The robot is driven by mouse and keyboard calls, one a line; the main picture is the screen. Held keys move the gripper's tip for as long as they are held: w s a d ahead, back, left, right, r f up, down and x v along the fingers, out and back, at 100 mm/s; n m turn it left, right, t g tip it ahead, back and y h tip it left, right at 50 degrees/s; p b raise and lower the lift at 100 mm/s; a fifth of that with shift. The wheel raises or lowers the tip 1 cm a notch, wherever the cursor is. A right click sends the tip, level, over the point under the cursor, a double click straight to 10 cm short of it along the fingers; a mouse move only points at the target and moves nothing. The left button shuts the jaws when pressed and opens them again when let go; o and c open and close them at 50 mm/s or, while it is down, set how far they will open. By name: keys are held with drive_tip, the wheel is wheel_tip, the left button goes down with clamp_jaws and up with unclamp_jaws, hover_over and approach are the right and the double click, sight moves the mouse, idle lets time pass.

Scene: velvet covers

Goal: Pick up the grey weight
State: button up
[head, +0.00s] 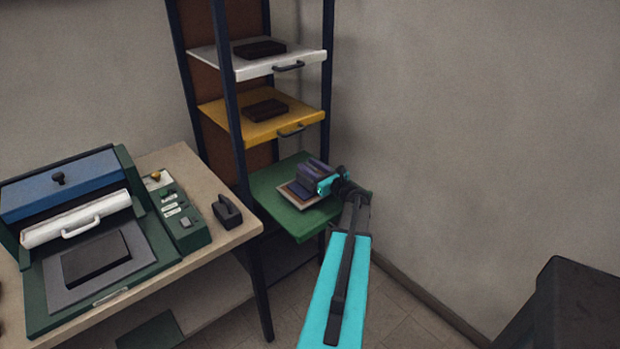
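A dark grey weight-like block with a handle (228,212) stands on the right edge of the pale table. A purple-grey block (313,171) sits on the green shelf tray (278,207), next to or partly on a flat pale board with a dark blue panel (298,193). I cannot tell for sure which block is the task's weight. My gripper (327,184) is at the right side of the purple-grey block, very close to it or touching. Its fingers are too small and overlapped to show whether they are open or shut.
A green press (191,238) with a white roller (76,222) fills the table (233,236) at left. Above the green tray are a yellow tray (230,115) and a white tray (218,55), each bearing a dark block. A dark box (575,310) stands lower right.

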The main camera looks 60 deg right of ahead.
idle(0.4)
clamp_jaws()
idle(1.2)
drive_tip(key=shift+r, duration=0.15)
